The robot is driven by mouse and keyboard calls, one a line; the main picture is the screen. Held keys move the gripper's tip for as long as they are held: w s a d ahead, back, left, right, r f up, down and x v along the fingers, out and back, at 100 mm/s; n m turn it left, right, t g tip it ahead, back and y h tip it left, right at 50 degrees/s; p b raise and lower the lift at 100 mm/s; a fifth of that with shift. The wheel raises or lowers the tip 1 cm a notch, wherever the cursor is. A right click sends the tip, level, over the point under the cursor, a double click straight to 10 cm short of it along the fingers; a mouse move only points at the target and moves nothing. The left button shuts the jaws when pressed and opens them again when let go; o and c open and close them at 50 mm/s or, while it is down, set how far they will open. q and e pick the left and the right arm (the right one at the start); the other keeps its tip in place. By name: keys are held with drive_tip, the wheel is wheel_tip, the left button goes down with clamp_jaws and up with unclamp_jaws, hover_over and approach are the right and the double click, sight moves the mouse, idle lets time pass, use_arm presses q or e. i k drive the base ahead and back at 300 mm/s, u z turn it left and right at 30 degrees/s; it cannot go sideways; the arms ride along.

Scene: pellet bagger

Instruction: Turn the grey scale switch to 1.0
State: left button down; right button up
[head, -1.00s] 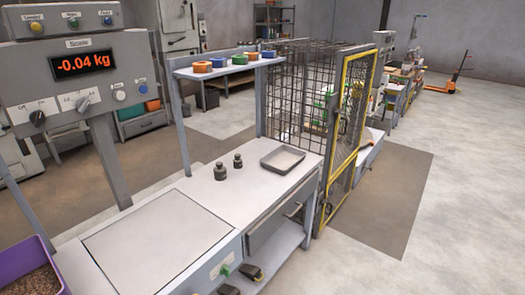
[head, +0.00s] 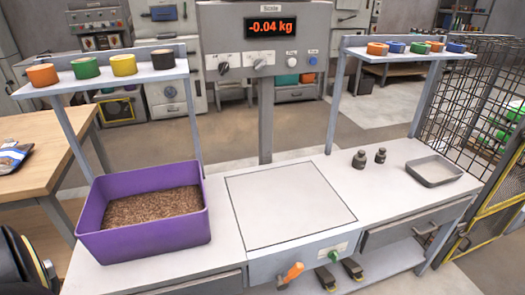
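The scale head (head: 290,70) stands on a post behind the bench, in the middle of the head view. Its red display (head: 270,28) reads -0.04 kg. The grey scale switch (head: 260,64) is a light grey rotary knob on the lower part of the panel. A black knob (head: 222,69) sits to its left. The labels around the grey switch are too small to read, so I cannot tell its setting. The square weighing plate (head: 290,203) is bare. Neither of my grippers is in view.
A purple tub (head: 150,238) of brown pellets stands left of the plate. Two dark weights (head: 360,159) and a grey tray (head: 434,171) are on the right. Shelves with coloured rings flank the scale head. An orange-handled lever (head: 292,272) sticks out at the bench front.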

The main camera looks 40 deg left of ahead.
sight(259, 64)
drive_tip(key=u, duration=0.45)
drive_tip(key=k, duration=1.05)
drive_tip(key=u, duration=0.1)
drive_tip(key=i, duration=1.05)
drive_tip(key=u, duration=1)
drive_tip(key=i, duration=0.7)
drive_tip(key=u, duration=0.75)
